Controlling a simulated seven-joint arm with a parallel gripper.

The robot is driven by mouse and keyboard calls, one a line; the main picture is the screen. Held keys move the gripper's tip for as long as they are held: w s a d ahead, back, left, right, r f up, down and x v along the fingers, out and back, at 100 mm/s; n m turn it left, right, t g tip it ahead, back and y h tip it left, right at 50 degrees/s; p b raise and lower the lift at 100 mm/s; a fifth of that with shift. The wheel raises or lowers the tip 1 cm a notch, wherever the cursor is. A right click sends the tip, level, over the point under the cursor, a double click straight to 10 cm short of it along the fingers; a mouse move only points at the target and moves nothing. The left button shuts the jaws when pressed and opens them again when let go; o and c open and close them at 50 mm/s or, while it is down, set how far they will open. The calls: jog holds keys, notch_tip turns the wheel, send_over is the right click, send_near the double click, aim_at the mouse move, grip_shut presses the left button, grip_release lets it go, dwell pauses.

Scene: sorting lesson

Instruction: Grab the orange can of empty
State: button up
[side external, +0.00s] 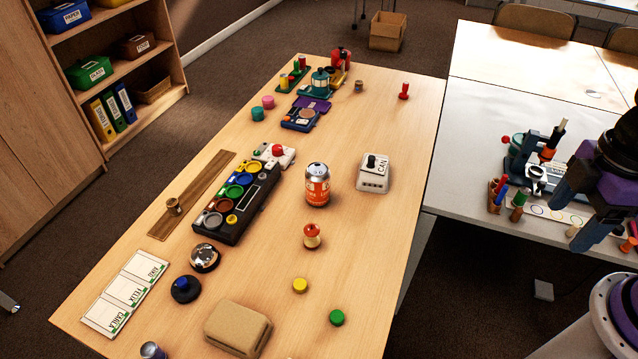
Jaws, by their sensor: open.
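The orange can (317,187) stands upright near the middle of the wooden table, with a silver top and pale lettering on its orange side. My gripper (570,222) is at the far right of the side view, over the white table and well apart from the can. Its two blue-grey fingers are spread and nothing shows between them. Part of my arm is cut off by the right edge.
Small fixtures (538,165) crowd the white table near my gripper.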

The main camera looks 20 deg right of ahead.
aim_at(317, 183)
jog(key=o, duration=0.3)
jog(key=w+a+f+n+t+h, duration=0.2)
jog(key=w+a+n+t, duration=0.1)
jog(key=w, duration=0.4)
jog(key=w+a+f+n+t+h, duration=0.2)
jog(key=w+f+n+h, duration=0.15)
jog(key=w, duration=0.45)
jog(key=w+a+f+n+t+h, duration=0.1)
jog(key=w+a+f+n+t, duration=0.2)
jog(key=w, duration=0.4)
jog(key=w+a+f+n+t+y, duration=0.5)
jog(key=w+a+f+n, duration=0.3)
jog(key=a+f+n, duration=0.55)
jog(key=shift+m, duration=0.3)
jog(key=x, duration=1.1)
jog(key=r+x, duration=0.1)
jog(key=x, duration=0.5)
jog(key=shift+w+a, duration=0.2)
jog(key=shift+w, duration=0.15)
